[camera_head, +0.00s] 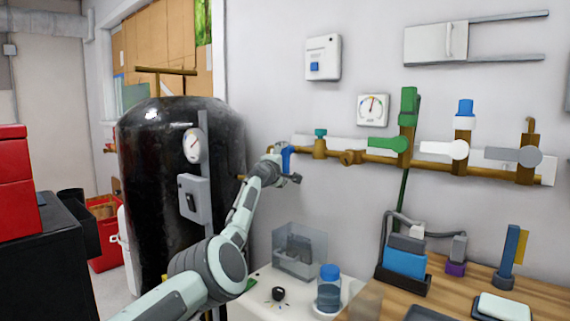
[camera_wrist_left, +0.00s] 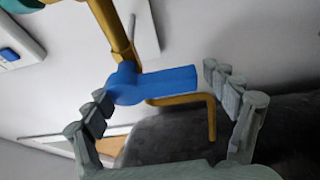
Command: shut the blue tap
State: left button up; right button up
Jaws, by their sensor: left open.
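The blue tap (camera_head: 287,157) is at the left end of the brass pipe (camera_head: 330,152) on the wall. Its blue lever also shows in the left wrist view (camera_wrist_left: 165,84), lying across the picture from the tap body. There the brass pipe (camera_wrist_left: 118,32) comes in from above, and a bent brass spout (camera_wrist_left: 205,100) shows behind the lever. My left gripper (camera_head: 286,166) is at the tap. In the left wrist view its open fingers (camera_wrist_left: 156,84) stand either side of the lever; contact is unclear. My right gripper is out of view.
A black tank (camera_head: 165,150) stands close left of my arm. A teal valve (camera_head: 320,144), a green tap (camera_head: 388,143) and a white tap (camera_head: 445,150) follow along the pipe. A clear box (camera_head: 300,255) and a blue-lidded jar (camera_head: 329,290) stand below.

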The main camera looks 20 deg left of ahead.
pick_arm(q)
jog(key=shift+s, duration=0.1)
jog(key=s+d, duration=0.1)
jog(key=s, duration=1)
jog(key=shift+s, duration=0.4)
jog(key=shift+f, duration=0.1)
